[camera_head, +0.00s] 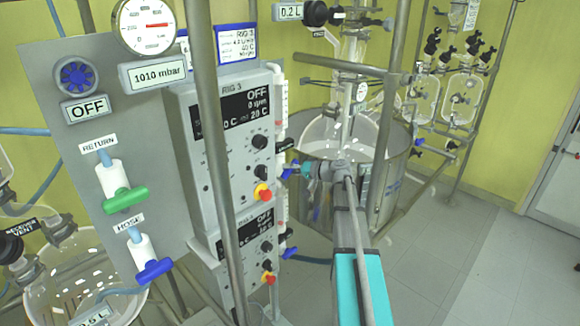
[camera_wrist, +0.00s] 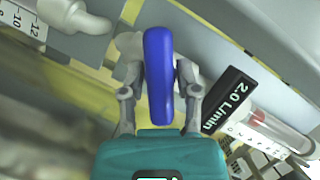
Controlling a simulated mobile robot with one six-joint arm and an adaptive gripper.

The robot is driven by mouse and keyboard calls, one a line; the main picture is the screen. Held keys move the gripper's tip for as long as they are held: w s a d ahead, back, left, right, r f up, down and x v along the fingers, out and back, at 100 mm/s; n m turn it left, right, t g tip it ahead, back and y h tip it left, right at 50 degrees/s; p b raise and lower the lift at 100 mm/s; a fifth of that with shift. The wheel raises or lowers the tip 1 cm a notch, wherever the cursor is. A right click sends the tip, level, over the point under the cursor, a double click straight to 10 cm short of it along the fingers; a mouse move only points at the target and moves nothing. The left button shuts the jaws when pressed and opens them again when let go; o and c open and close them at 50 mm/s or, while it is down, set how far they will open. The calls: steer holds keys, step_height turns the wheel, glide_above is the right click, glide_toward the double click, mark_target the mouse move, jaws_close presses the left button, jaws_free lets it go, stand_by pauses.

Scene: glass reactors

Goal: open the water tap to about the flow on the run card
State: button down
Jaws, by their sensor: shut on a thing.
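My gripper (camera_head: 303,171) is at the rig's right side, its arm reaching in from the lower right. In the wrist view my gripper (camera_wrist: 159,85) has its fingers on both sides of a blue tap handle (camera_wrist: 158,60), which stands nearly upright in that picture. The handle also shows as a small blue patch (camera_head: 291,173) in the head view. A black readout (camera_wrist: 231,98) beside it reads 2.0 L/min, next to a clear flow tube (camera_wrist: 270,130). The run card (camera_head: 236,44) has a blue border; it seems to read RIG 3, 4.2 L/min, 40 C.
A second blue tap (camera_head: 289,253) sits lower down. Green RETURN (camera_head: 126,199) and blue HOSE (camera_head: 154,270) taps are on the left panel. A metal post (camera_head: 207,130) stands in front of the control box (camera_head: 240,130). Floor (camera_head: 450,260) at right is clear.

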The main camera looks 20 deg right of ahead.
steer(key=shift+n+h+p, duration=0.6)
steer(key=shift+n+h, duration=0.1)
steer(key=shift+n, duration=0.5)
steer(key=shift+c, duration=2.4)
jaws_free()
steer(key=shift+f, duration=0.1)
